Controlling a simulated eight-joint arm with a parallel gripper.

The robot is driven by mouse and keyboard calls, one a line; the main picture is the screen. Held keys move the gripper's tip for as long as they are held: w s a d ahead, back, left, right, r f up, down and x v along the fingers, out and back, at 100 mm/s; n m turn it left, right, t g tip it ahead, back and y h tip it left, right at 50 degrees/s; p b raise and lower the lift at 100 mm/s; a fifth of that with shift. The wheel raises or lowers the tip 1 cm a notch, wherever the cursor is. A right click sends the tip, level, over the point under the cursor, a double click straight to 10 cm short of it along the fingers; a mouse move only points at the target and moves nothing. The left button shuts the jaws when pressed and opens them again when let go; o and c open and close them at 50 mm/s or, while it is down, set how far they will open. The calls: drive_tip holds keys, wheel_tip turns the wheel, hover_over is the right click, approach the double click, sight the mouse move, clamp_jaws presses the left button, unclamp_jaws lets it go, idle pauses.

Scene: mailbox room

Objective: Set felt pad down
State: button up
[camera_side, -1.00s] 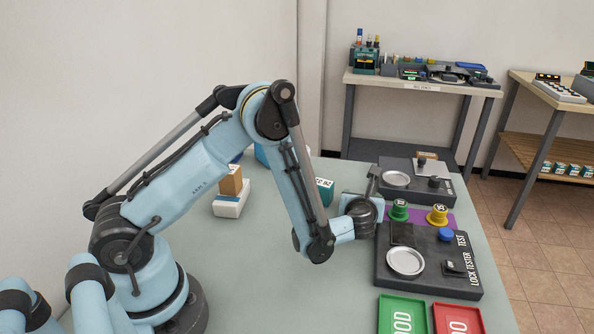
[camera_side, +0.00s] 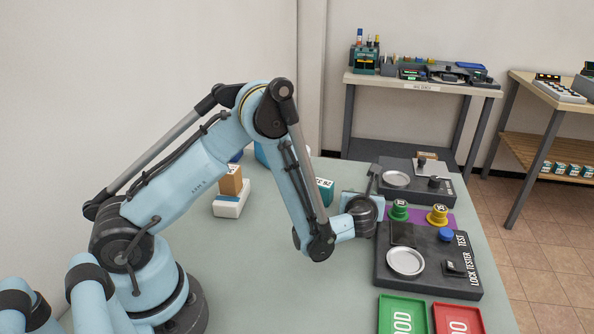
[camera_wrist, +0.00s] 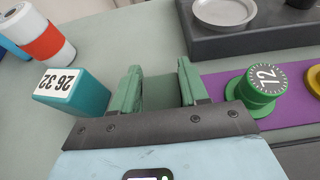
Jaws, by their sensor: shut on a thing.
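My gripper (camera_wrist: 160,92) has two green fingers pointing away from the wrist camera. Between them is a flat, dark grey-green piece (camera_wrist: 158,93), which I take to be the felt pad; its lower edge is hidden by the gripper body. In the side view my gripper is mostly hidden behind my wrist, over the table beside the purple mat (camera_side: 449,222). In the wrist view the grey-green table shows beyond the fingers. I cannot tell whether the held piece touches the table.
Green (camera_wrist: 258,90) and yellow (camera_side: 437,215) knobs stand on the mat, right of my gripper. A teal box (camera_wrist: 72,92) stands close on its left. The lock tester (camera_side: 430,262) and green (camera_side: 402,315) and red (camera_side: 457,319) trays lie in front. A second tester (camera_side: 415,180) is behind.

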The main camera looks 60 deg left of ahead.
drive_tip(key=shift+r, duration=0.7)
wheel_tip(320, 180, up, 2)
drive_tip(key=shift+r, duration=0.2)
drive_tip(key=s+d+r, duration=0.5)
drive_tip(key=d+r, duration=0.2)
drive_tip(key=d, duration=0.3)
drive_tip(key=s+a+r+m+t+h, duration=0.2)
drive_tip(key=s+a+r+m+h, duration=0.15)
drive_tip(key=s+r, duration=0.55)
wheel_tip(320, 180, up, 10)
drive_tip(key=w+m+t+h, duration=0.1)
drive_tip(key=w+m+h, duration=0.1)
drive_tip(key=shift+w+a+f, duration=0.25)
drive_tip(key=shift+w, duration=0.05)
drive_tip(key=shift+w+f, duration=0.1)
